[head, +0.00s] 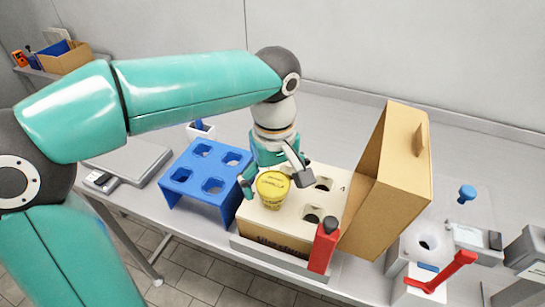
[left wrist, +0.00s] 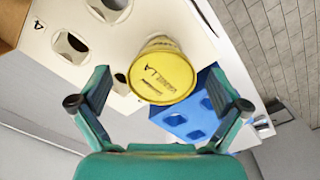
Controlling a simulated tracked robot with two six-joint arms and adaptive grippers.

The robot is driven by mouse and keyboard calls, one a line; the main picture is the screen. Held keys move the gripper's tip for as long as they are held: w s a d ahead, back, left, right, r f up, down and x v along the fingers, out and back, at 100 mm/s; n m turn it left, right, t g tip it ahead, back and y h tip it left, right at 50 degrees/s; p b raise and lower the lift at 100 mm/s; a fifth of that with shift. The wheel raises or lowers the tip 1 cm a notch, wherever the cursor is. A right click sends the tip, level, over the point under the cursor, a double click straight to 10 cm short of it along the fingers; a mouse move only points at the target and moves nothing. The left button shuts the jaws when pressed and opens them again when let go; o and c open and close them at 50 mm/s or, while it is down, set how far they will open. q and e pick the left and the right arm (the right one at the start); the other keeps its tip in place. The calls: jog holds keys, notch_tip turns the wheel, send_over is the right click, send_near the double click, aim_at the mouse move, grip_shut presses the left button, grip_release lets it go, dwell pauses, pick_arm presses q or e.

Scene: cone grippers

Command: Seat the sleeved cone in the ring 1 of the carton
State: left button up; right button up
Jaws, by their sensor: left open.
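The sleeved cone (head: 272,186) shows its yellow lid with dark print and stands in the front left of the cream carton (head: 285,222). It also shows in the left wrist view (left wrist: 162,72), upright or nearly so; its lower part is hidden, so I cannot tell how deep it sits or read its ring's number. Other carton rings are empty, one marked 4. My left gripper (head: 275,180) is open, with its fingers apart, just behind the lid and on both sides of it. In the left wrist view its fingers (left wrist: 160,102) show no contact with the cone. My right gripper is out of view.
A blue rack (head: 210,172) with empty holes stands left of the carton. A tall brown cardboard piece (head: 395,180) rises at its right, and a red bottle (head: 325,247) stands at its front. A grey scale (head: 130,160) lies at the left. A red-handled device (head: 440,275) is at the right.

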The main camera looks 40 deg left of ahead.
pick_arm(q)
notch_tip(320, 180, up, 11)
dwell(0.3)
jog(key=shift+f, duration=0.15)
dwell(0.3)
